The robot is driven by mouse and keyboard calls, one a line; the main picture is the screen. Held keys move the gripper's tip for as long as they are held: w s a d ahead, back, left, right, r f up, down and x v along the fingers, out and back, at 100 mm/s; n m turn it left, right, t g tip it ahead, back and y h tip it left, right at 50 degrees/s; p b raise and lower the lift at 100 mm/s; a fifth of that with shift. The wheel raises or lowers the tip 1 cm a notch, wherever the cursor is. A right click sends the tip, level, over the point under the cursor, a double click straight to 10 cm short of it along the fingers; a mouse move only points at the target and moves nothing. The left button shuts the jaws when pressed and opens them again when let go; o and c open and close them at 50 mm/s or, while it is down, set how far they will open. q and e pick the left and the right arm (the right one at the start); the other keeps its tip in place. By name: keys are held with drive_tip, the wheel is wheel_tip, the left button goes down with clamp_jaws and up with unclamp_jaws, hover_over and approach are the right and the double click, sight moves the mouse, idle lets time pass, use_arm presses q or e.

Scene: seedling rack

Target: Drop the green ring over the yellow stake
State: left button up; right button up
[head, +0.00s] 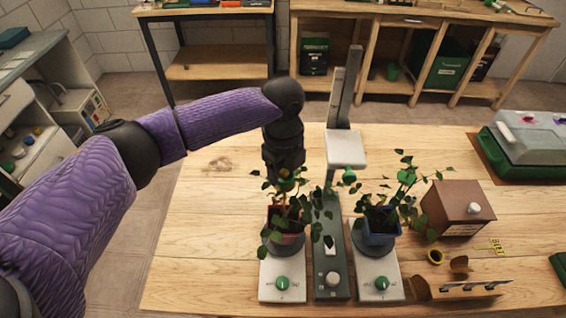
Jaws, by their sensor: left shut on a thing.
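My left gripper (285,172) points straight down over the plant in the red pot (285,236). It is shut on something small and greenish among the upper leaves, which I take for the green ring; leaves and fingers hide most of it. The yellow stake cannot be made out clearly; a small yellow-orange patch shows by the fingertips at the red pot's plant. I cannot tell whether the ring is around a stake. A second plant stands in a blue pot (378,232) to the right, with a green knob (406,176) among its leaves. My right gripper is out of view.
Both pots stand on white bases with green dials. Between them is a dark green stand (330,262) with a post and white head (346,149). The table's left part is clear.

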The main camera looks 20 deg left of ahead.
use_arm(q)
drive_tip(key=o, duration=1.3)
wheel_tip(320, 180, up, 10)
drive_tip(key=shift+p, duration=0.8)
